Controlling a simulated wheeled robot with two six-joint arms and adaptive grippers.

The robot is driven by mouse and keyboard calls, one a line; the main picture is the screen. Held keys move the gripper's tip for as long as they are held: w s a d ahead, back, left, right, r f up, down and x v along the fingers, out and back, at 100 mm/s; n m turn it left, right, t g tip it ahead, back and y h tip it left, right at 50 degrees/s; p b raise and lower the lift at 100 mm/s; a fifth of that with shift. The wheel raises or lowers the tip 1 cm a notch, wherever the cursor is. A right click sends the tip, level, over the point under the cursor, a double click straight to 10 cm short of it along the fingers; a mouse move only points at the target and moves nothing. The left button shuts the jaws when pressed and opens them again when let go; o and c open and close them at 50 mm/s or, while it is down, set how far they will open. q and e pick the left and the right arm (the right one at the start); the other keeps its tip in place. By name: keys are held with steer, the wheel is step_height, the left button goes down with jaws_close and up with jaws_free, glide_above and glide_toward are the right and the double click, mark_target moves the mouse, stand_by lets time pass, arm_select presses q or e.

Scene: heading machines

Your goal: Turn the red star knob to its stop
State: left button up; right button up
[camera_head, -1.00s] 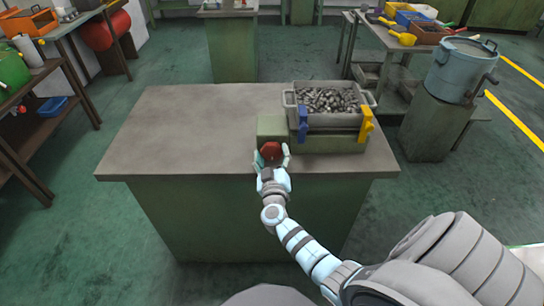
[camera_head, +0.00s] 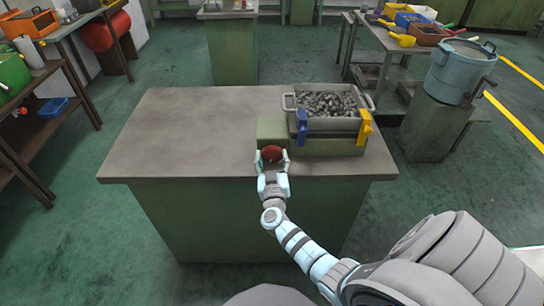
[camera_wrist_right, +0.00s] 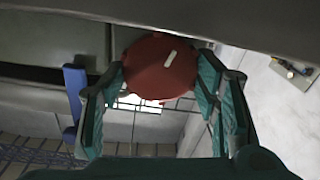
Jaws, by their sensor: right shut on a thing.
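The red star knob (camera_head: 272,152) sits on the front of a green box (camera_head: 273,129) at the table's front edge. My right gripper (camera_head: 272,161) is shut on the knob, one finger on each side of it. In the right wrist view, the round red face of the knob (camera_wrist_right: 152,72) carries a short white mark, right of its middle and tilted. The teal finger pads (camera_wrist_right: 160,82) lie against its left and right sides. The knob's shaft is hidden. My left gripper is not in view.
A grey tray full of small metal parts (camera_head: 330,102) stands on the green housing, with a blue clamp (camera_head: 302,127) and a yellow clamp (camera_head: 365,127) at its front. The grey tabletop (camera_head: 190,130) left of the box is clear. A blue-grey pot (camera_head: 459,72) stands at right.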

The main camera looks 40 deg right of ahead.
steer(key=shift+m+p, duration=0.35)
steer(key=shift+m, duration=1.45)
steer(key=o, duration=0.9)
steer(key=shift+c, duration=0.2)
steer(key=shift+s, duration=0.1)
steer(key=v, duration=1.2)
